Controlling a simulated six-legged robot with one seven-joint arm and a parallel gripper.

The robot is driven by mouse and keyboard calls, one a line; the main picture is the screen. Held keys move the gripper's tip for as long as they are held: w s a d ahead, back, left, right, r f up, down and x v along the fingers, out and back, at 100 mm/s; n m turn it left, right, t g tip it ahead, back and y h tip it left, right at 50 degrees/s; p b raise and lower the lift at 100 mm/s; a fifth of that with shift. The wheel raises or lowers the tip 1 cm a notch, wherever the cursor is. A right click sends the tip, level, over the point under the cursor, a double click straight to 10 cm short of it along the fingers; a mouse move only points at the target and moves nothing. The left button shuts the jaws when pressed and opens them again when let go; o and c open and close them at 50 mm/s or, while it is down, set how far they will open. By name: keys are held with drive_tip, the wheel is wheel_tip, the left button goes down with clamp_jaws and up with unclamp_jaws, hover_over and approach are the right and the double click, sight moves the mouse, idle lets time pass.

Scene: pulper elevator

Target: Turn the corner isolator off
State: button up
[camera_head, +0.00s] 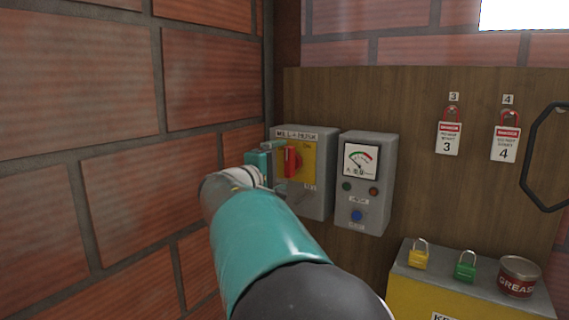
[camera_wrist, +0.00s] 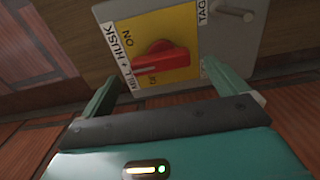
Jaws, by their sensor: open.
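The corner isolator (camera_head: 318,170) is a grey wall box labelled MILL + HUSK, with a yellow plate and a red handle (camera_head: 291,161). In the head view the handle stands roughly upright, with ON at the plate's upper right. In the wrist view the red handle (camera_wrist: 162,65) lies across the picture, with ON above its left end and a partly hidden mark below it. My gripper (camera_wrist: 162,85) is open, its two teal fingers spread to either side below the handle, apparently not touching it. In the head view my gripper (camera_head: 264,166) is just left of the handle, partly hidden by my arm.
A brick wall (camera_head: 110,150) stands close on the left. A meter box (camera_head: 364,185) with a dial and blue button adjoins on the right. Tagged red padlocks (camera_head: 450,133) hang on the board. A yellow cabinet (camera_head: 420,288) carries padlocks and a grease tin (camera_head: 519,277). A peg (camera_wrist: 234,10) sticks out near the TAG label.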

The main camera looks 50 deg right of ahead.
sight(287, 163)
drive_tip(key=d, duration=0.5)
drive_tip(key=shift+w+d, duration=0.1)
drive_tip(key=shift+w, duration=0.15)
drive_tip(key=shift+c, duration=0.2)
drive_tip(key=c, duration=0.9)
